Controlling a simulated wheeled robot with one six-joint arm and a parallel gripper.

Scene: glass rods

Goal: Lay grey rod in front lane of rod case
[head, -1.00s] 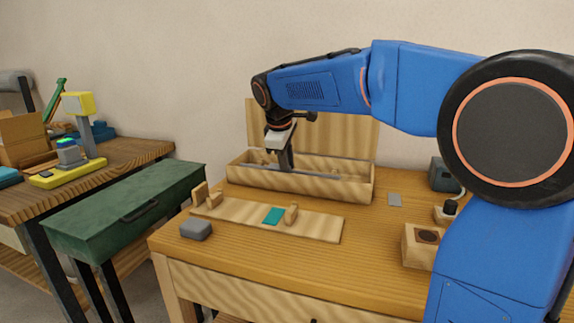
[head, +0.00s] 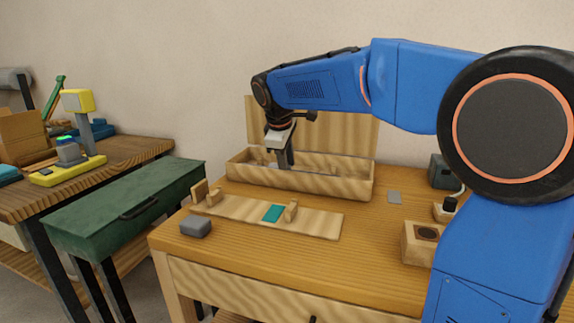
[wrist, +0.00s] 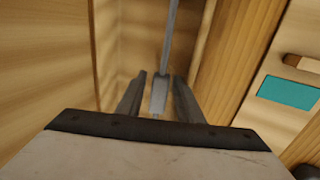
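The rod case (head: 300,183) is an open wooden box at the back of the bench, its lid upright behind it. My gripper (head: 284,165) reaches down into it; the fingertips (wrist: 159,76) also show in the wrist view. The grey rod (wrist: 171,35) runs lengthwise inside the case, close to its front wall, which is on the right in the wrist view. My fingers stand either side of the rod, with small gaps showing between them and it. In the head view the front wall hides most of the rod. Whether it rests fully on the floor is hard to tell.
A wooden rack board (head: 238,212) with upright notched supports and a teal patch (head: 274,213) lies in front of the case. A grey block (head: 195,226) sits at the front left. A wooden block with a dark round recess (head: 420,244) stands at the right.

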